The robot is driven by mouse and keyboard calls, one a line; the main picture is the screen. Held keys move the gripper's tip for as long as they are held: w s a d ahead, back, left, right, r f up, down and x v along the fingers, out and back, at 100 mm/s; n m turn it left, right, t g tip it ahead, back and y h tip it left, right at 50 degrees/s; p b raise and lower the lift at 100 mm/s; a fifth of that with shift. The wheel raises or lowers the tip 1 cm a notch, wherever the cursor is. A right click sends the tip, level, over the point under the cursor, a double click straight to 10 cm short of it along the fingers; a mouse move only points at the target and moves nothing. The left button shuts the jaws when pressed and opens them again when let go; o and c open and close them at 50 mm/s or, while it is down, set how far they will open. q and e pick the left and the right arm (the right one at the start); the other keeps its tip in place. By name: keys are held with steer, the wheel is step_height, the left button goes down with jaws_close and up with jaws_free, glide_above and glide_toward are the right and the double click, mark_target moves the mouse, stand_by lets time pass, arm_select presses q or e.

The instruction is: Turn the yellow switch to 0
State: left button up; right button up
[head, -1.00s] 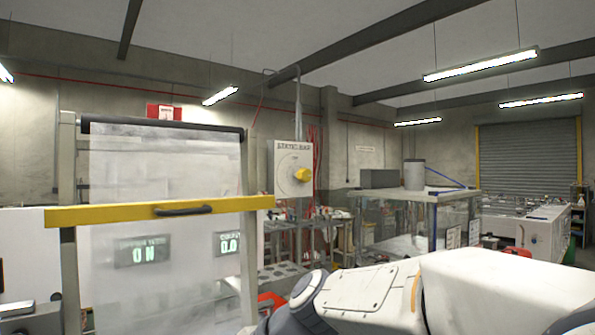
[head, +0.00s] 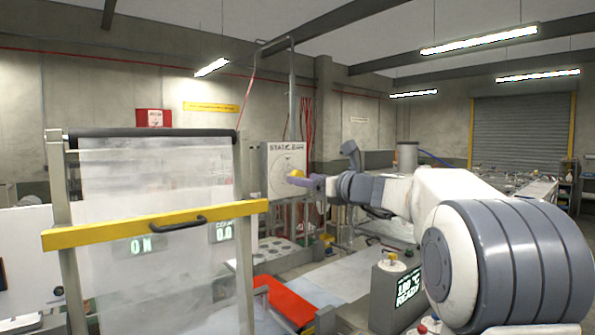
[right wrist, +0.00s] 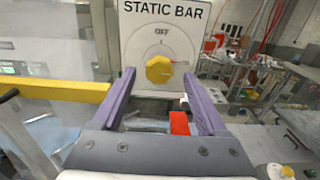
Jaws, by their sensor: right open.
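The yellow switch (head: 296,173) is a knob on a pale panel (head: 272,170) marked STATIC BAR. The right wrist view shows the knob (right wrist: 159,69) face on, below the word OFF on the panel (right wrist: 137,35); I cannot read a 0 mark. My right gripper (head: 307,181) is in front of the panel, its fingers pointing at the knob. In the right wrist view my right gripper (right wrist: 160,82) is open, with the knob framed between its purple fingertips. I cannot tell whether either finger touches it. My left gripper is not in view.
A frame with a clear sheet (head: 150,180) and a yellow bar (head: 160,224) stands to the left; a display behind it reads ON. A red block (head: 287,302) and a grey box (head: 385,298) reading READY lie below the arm. Wall pipes run above the panel.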

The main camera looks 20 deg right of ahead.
steer(key=shift+p+x, duration=0.55)
steer(key=shift+x, duration=1.25)
